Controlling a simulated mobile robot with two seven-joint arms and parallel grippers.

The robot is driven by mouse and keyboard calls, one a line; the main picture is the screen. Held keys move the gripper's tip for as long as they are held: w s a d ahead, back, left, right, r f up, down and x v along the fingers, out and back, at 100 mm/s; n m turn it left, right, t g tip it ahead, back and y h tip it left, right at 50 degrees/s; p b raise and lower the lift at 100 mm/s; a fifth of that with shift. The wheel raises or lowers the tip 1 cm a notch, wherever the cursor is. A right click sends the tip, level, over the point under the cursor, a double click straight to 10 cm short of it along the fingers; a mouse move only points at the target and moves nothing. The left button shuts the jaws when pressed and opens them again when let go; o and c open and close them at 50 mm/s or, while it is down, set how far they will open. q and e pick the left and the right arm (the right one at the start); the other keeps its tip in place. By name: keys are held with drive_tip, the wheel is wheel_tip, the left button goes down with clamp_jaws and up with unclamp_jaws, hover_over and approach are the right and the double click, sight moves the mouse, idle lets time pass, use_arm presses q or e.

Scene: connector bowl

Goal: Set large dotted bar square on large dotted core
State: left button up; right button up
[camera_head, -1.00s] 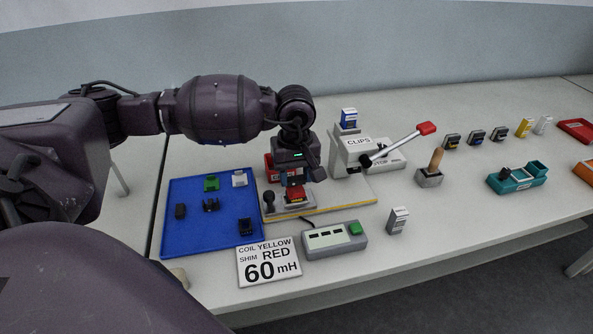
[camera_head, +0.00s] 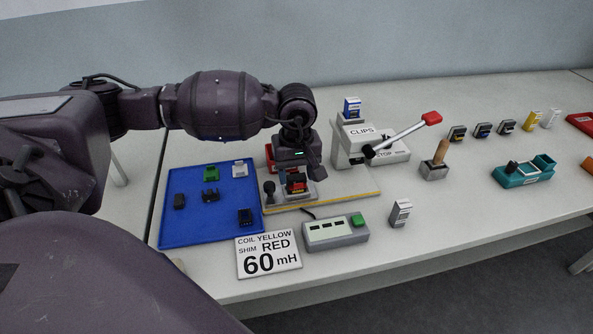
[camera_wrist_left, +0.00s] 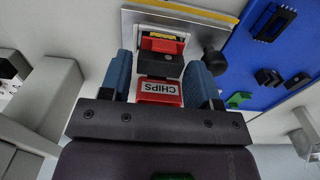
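The large dotted bar (camera_wrist_left: 162,66) is a dark block with a small pale dot. It lies between the blue fingertips of my left gripper (camera_wrist_left: 160,70), which look shut on it. In the head view my left gripper (camera_head: 297,176) is directly over the fixture. The large dotted core sits in the grey fixture (camera_wrist_left: 126,24), mostly hidden, with a red shim (camera_wrist_left: 160,45) and yellow coil (camera_wrist_left: 158,36) showing beside the bar. The bar is at or just above the core; I cannot tell whether they touch. My right gripper is not in view.
A red CHIPS bin (camera_wrist_left: 160,98) stands close behind the fixture. A black-knobbed post (camera_head: 269,188) is beside it. The blue tray (camera_head: 190,232) with several parts lies left, the CLIPS press (camera_head: 348,152) right, and a grey button box (camera_head: 335,233) and sign (camera_head: 268,254) in front.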

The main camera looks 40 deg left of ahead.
use_arm(q)
drive_tip(key=o, duration=0.3)
wheel_tip(320, 180, up, 11)
drive_tip(key=shift+p, duration=0.35)
drive_tip(key=shift+f, duration=0.1)
